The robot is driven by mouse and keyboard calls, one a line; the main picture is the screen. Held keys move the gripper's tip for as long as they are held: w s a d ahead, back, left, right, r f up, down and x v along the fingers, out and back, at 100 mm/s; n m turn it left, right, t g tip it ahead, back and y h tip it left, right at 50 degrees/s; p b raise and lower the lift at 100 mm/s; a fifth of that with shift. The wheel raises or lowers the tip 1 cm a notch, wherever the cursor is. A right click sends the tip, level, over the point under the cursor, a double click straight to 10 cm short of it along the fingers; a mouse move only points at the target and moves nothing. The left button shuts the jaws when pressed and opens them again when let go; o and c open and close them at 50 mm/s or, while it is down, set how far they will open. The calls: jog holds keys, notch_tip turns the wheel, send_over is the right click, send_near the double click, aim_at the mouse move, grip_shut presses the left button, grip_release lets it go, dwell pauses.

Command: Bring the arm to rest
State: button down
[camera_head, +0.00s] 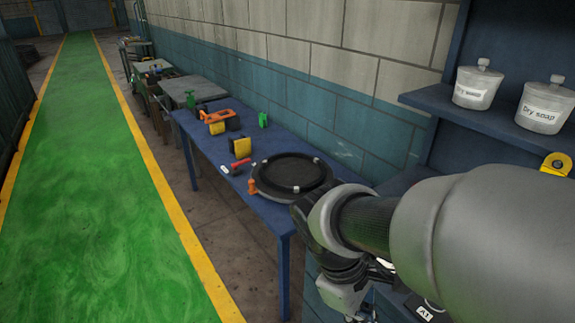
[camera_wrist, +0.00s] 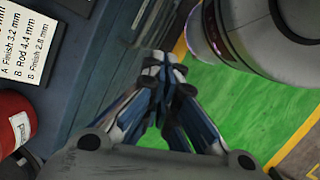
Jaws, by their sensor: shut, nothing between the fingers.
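My gripper (camera_wrist: 166,72) shows in the wrist view with its fingertips together, shut and empty. In the head view my grey arm reaches in from the right edge, and the wrist end hangs low beside the blue bench. The fingers cannot be made out clearly there. A round black drum-like disc (camera_head: 292,175) with light clips on its rim lies flat on the near end of the blue bench (camera_head: 268,212). My arm is in front of its right side, apart from or overlapping it only in the picture; I cannot tell the gap.
Yellow blocks (camera_head: 240,146), an orange tool (camera_head: 215,116) and a red-handled hammer (camera_head: 238,164) lie farther along the bench. Soap jars (camera_head: 477,86) stand on a shelf at right. A sign (camera_wrist: 25,45) and red cylinder (camera_wrist: 10,122) are left in the wrist view. The green walkway (camera_head: 85,180) is clear.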

jog(key=s+d+r+m+t+y, duration=0.1)
jog(key=s+r+m+t+y, duration=0.2)
jog(key=m, duration=0.7)
jog(key=s+r+t, duration=0.2)
jog(key=s+r, duration=0.1)
jog(key=r, duration=0.1)
jog(key=shift+d+t+y, duration=0.15)
jog(key=shift+t+y, duration=0.15)
jog(key=shift+y, duration=0.1)
jog(key=shift+s+d, duration=0.1)
jog(key=shift+d, duration=0.05)
